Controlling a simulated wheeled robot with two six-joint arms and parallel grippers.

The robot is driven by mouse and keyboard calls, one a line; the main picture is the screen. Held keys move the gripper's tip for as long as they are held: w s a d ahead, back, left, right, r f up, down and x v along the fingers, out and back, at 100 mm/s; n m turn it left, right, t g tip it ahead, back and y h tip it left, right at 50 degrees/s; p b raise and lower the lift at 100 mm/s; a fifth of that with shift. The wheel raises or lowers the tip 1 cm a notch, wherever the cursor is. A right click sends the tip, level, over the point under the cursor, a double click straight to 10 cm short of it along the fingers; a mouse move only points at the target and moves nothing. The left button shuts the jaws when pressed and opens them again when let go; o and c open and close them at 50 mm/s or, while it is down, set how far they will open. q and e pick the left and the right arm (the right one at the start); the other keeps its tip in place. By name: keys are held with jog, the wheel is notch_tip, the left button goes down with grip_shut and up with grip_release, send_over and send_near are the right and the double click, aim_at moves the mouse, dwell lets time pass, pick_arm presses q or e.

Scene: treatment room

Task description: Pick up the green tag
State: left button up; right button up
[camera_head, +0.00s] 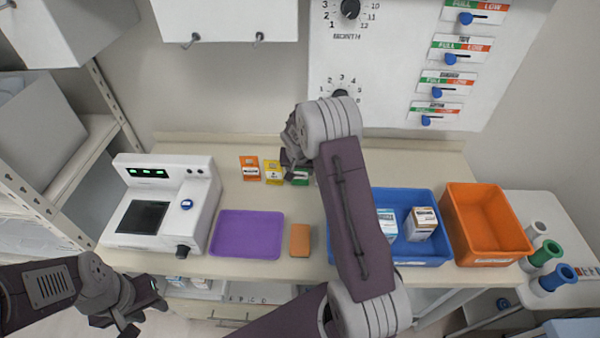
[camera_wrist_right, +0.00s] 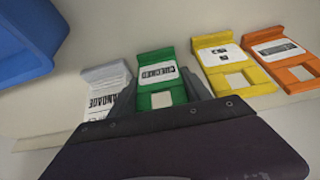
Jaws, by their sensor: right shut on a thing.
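The green tag (camera_wrist_right: 162,85) stands between the two fingers of my right gripper (camera_wrist_right: 160,92) in the right wrist view, and the gripper is shut on it. It has a white label with dark print and a pale square. In the head view only part of the green tag (camera_head: 300,177) shows beside my right gripper (camera_head: 290,165), at the back of the counter. My left gripper (camera_head: 135,310) is at the lower left in the head view, in front of the counter and away from the tags. Its fingers look spread apart with nothing between them.
A yellow tag (camera_wrist_right: 236,70) and an orange tag (camera_wrist_right: 284,58) stand beside the green one, and a white tag (camera_wrist_right: 105,90) on its other side. A purple tray (camera_head: 247,252), blue bin (camera_head: 424,260) with boxes, orange bin (camera_head: 487,220) and white machine (camera_head: 165,165) occupy the counter.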

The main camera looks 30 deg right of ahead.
notch_tip(320, 180, up, 4)
jog(key=shift+f, duration=0.2)
jog(key=s+d+r+b, duration=0.1)
jog(key=s+d+r, duration=0.2)
jog(key=s+r, duration=0.4)
jog(key=s, duration=0.4)
jog(key=shift+d+r+b, duration=0.2)
jog(key=shift+d+b, duration=0.1)
jog(key=shift+s, duration=0.1)
